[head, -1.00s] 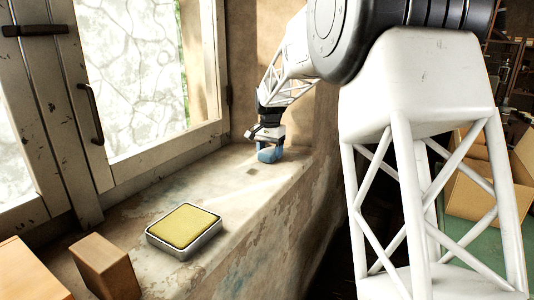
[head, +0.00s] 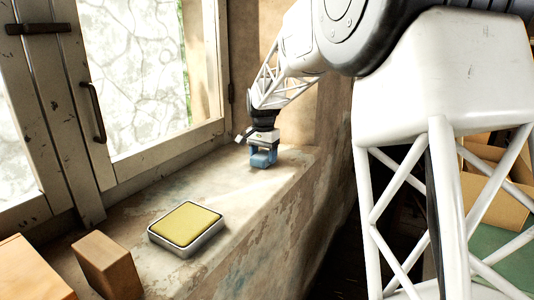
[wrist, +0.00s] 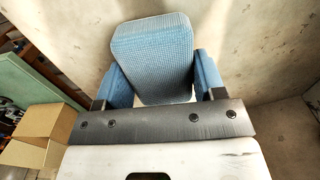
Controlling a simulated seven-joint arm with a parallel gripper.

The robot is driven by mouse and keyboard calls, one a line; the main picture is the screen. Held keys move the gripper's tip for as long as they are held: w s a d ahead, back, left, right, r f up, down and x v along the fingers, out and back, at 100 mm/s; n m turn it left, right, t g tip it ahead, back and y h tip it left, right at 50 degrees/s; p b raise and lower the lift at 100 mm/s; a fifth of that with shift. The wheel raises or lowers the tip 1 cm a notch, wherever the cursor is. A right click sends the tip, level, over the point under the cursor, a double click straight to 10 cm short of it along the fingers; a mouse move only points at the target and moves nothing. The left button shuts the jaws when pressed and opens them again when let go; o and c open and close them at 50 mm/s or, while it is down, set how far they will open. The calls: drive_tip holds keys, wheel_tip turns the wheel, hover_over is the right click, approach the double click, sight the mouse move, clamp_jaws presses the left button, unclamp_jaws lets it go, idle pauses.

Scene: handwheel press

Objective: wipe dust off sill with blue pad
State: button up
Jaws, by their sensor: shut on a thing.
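My gripper (head: 263,149) is over the far end of the window sill (head: 225,190), shut on the blue pad (head: 262,160). In the wrist view the pad (wrist: 152,58) is a textured blue block between the two blue fingers. In the head view the pad is low at the sill top; whether it touches cannot be told for sure. A pale, worn sill surface shows around it. I make out no clear dust patch on the sill now; any under the pad is hidden.
A metal tray with a yellow pad (head: 187,224) stands on the near sill. Wooden blocks (head: 105,263) stand at the near left. The window frame (head: 165,150) borders the sill at the left, and a wall closes its far end. Sill between tray and gripper is clear.

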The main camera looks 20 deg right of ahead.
sight(250, 174)
drive_tip(key=shift+s+a, duration=3)
wheel_tip(250, 174, up, 8)
drive_tip(key=shift+r, duration=0.1)
